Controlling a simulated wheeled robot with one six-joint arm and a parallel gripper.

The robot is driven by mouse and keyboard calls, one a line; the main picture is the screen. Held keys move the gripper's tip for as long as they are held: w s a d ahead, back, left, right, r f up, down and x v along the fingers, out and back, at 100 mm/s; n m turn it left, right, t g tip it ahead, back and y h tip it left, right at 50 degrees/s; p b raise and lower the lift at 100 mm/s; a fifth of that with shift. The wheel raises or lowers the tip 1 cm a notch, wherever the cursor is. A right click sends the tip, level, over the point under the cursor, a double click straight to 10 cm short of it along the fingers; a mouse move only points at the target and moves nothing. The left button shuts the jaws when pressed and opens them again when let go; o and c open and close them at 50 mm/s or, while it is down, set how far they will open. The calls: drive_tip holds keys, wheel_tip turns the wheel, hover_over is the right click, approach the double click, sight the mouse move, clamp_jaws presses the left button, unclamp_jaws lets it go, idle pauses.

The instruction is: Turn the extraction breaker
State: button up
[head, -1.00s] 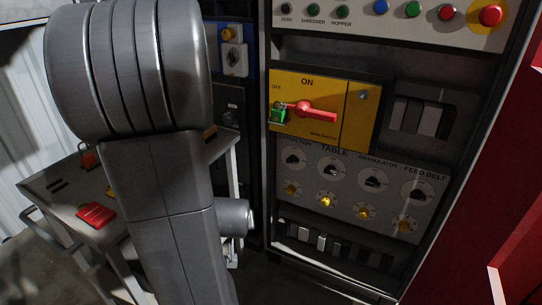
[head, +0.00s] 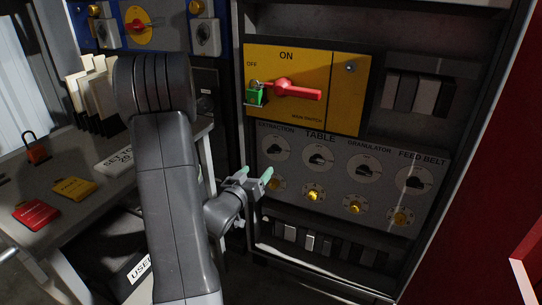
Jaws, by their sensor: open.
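The extraction breaker (head: 275,147) is a round dial with a black knob, leftmost in the row under the yellow main switch panel. A yellow lamp (head: 278,184) sits below it, close behind a fingertip. My gripper (head: 256,173) has pale green fingertips spread apart with nothing between them. It is in front of the panel, below and left of the extraction knob, and seems apart from it. The knob's exact pointing direction is too small to tell.
The red main switch handle (head: 292,90) lies level, with a green padlock (head: 256,94) at its left. Beside the extraction breaker are the table (head: 318,158), granulator (head: 364,169) and feed belt (head: 413,179) breakers. A bench with tags (head: 73,189) stands left.

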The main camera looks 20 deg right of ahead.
sight(273, 152)
drive_tip(key=b+x, duration=0.2)
drive_tip(key=x, duration=1)
drive_tip(key=shift+w, duration=0.1)
